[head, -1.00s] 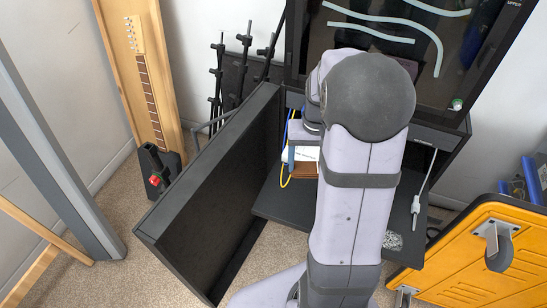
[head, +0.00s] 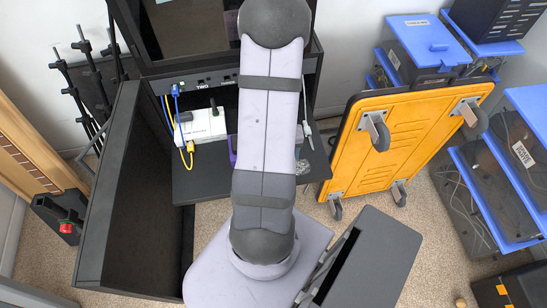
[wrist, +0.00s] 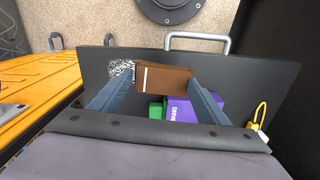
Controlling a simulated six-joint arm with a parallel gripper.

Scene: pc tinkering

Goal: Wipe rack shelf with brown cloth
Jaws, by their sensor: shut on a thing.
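A brown cloth (wrist: 165,78) with a thin white line on it sits between the fingers of my gripper (wrist: 162,82) in the wrist view. The gripper is shut on it. The cloth is over the dark rack shelf (wrist: 255,75); I cannot tell whether it touches the surface. A black-and-white speckled patch (wrist: 121,68) lies on the shelf just left of the cloth. In the head view the shelf (head: 205,186) shows left of my arm, and the speckled patch (head: 303,167) shows right of it. My arm hides the gripper and cloth there.
A purple box (wrist: 186,111) and a green item (wrist: 156,111) are close below the cloth in the wrist view. A white box (head: 203,126) and blue and yellow cables (head: 189,148) are at the shelf's back left. An orange cart (head: 400,140) stands to the right.

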